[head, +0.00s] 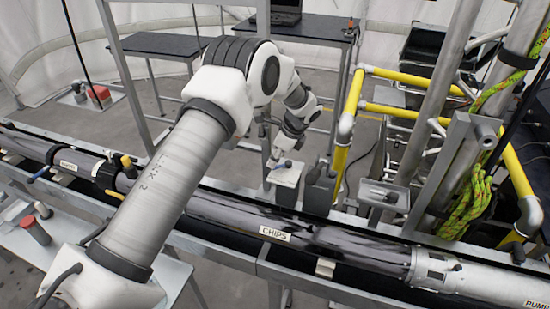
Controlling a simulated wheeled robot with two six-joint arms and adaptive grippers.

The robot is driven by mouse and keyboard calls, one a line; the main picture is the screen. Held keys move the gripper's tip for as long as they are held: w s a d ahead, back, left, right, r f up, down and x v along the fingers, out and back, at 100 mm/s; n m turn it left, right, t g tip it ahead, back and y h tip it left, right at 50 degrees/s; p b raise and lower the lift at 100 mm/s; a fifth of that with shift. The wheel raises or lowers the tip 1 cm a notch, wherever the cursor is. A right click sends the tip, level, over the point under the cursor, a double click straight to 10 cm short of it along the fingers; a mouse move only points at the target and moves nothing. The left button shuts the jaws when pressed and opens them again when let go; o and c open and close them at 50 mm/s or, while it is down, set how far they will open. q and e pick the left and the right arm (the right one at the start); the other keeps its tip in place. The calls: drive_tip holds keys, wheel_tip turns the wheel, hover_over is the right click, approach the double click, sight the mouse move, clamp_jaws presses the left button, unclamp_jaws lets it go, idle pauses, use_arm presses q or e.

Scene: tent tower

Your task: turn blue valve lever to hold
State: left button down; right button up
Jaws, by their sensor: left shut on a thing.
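A small blue lever (40,173) sticks out from the dark pipe (22,146) at the far left. It looks like the blue valve lever, but its setting is too small to read. My left arm reaches across the pipe line, and its gripper (274,158) hangs above a light grey box (286,175) beyond the pipes. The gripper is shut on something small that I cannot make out. It is well to the right of the blue lever and apart from it. My right gripper is not in view.
A long pipe labelled CHIPS (275,234) runs across the front in a trough. Yellow rails (408,77) and grey posts stand at the right, with a green rope (475,205). Dark tables (305,27) stand behind.

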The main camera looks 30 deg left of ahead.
use_arm(q)
drive_tip(key=shift+f, duration=0.1)
drive_tip(key=n, duration=0.1)
drive_tip(key=d+n+g, duration=0.1)
drive_tip(key=n, duration=0.1)
drive_tip(key=n+b, duration=0.1)
drive_tip(key=shift+s+d+f+g+h, duration=0.1)
drive_tip(key=shift+s+d+g+h, duration=0.2)
drive_tip(key=shift+d, duration=0.1)
drive_tip(key=shift+w+d+n+g+h+b, duration=0.1)
drive_tip(key=shift+d+n+g+h+b, duration=0.25)
drive_tip(key=shift+n, duration=0.85)
drive_tip(key=shift+d+n+g+h+b, duration=0.1)
drive_tip(key=shift+d+n+g+h, duration=0.35)
drive_tip(key=shift+n, duration=0.75)
drive_tip(key=shift+d, duration=0.15)
drive_tip(key=c, duration=1)
unclamp_jaws()
drive_tip(key=shift+w, duration=0.1)
